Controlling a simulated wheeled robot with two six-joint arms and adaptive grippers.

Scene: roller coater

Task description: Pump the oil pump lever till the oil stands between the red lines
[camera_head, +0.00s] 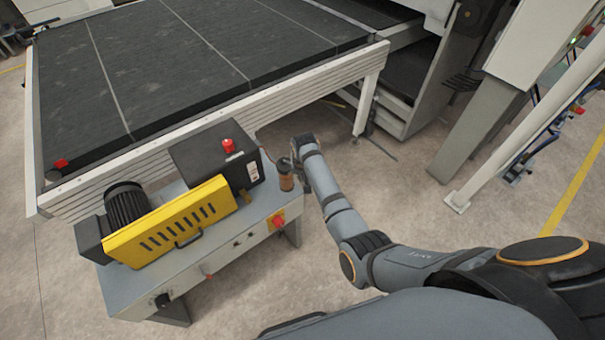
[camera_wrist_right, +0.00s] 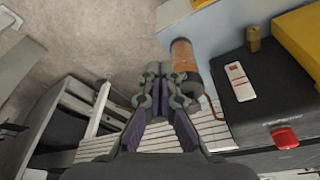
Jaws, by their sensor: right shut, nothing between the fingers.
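A small cylinder with an amber-brown body and dark ends, seemingly the oil reservoir (camera_head: 285,177), stands at the right end of the grey machine bench. It also shows in the right wrist view (camera_wrist_right: 183,56). My right gripper (camera_head: 295,166) is close beside it on its right side, partly hidden by my own wrist. In the wrist view my right gripper (camera_wrist_right: 159,70) is shut and empty, its fingertips just left of the cylinder; I cannot tell whether they touch. I cannot clearly make out the pump lever. The red lines and oil level are too small to read. My left gripper is out of view.
A black box (camera_head: 218,157) with a red button (camera_head: 228,146) stands left of the reservoir. A yellow guard (camera_head: 170,222) and motor sit farther left on the bench (camera_head: 215,262). The large conveyor table (camera_head: 190,70) rises behind. Open floor (camera_head: 420,180) lies to the right.

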